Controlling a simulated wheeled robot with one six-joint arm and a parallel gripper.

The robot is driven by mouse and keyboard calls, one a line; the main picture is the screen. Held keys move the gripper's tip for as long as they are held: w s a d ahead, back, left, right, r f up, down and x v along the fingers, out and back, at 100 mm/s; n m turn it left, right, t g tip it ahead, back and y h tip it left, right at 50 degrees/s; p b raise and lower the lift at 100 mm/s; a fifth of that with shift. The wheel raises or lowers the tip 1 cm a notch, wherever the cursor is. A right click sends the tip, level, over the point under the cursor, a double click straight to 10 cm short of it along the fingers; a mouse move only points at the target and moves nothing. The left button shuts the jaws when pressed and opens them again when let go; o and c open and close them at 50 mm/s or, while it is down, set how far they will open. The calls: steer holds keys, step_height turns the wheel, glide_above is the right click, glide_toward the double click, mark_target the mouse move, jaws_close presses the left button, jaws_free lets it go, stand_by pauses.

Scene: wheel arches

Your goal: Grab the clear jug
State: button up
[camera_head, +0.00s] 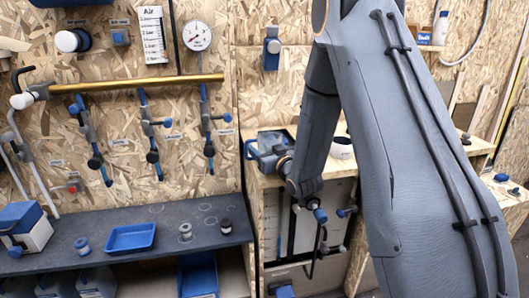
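A see-through container with a blue rim and a blue handle (266,149) stands on the wooden counter in the middle. It looks like the clear jug, and its right side is partly covered by my wrist. My arm comes down from the top right, and its wrist end, with my gripper (304,188), is just right of and below the container in the picture. The fingers cannot be made out against the dark fittings behind them. I cannot tell whether the gripper touches the container.
A dark bench (120,253) at left bears a blue tray (131,238), small spools and a blue-white box (22,229). Greyish containers (96,282) stand beneath it. A brass pipe (135,83) with hanging valves crosses the wall. A white round item (342,148) sits on the counter behind my arm.

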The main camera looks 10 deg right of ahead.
steer(key=c, duration=0.9)
steer(key=shift+r, duration=0.2)
